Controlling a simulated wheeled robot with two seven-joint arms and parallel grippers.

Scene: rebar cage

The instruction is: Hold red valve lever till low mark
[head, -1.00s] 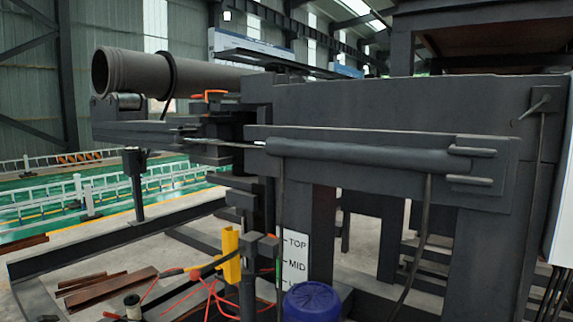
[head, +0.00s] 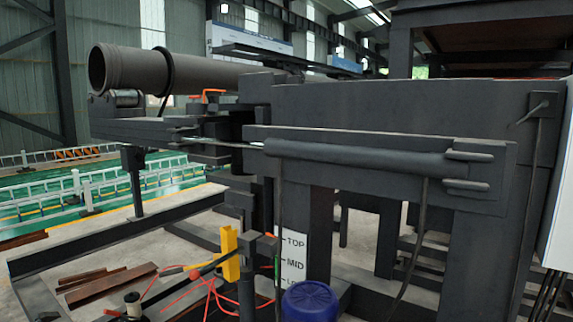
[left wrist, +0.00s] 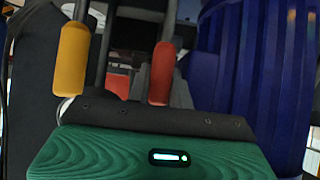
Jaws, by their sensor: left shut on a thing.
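In the left wrist view the red lever (left wrist: 162,74) stands upright near the middle, with a yellow lever (left wrist: 71,58) to its left. My left gripper (left wrist: 160,102) is at the lower end of the red lever and shut on it; its fingertips are hard to make out. In the head view a white level board (head: 293,258) reads TOP and MID, with the low mark partly hidden behind a blue drum. A thin tube with a short green part (head: 277,262) runs along the board's left edge. Neither gripper shows in the head view.
The blue drum (head: 311,301) stands in front of the board; its ribbed side fills the right of the left wrist view (left wrist: 255,75). A yellow bracket (head: 230,254) stands left of the board. Red cables (head: 212,290), a spool (head: 132,303) and rusty bars (head: 110,285) lie at lower left.

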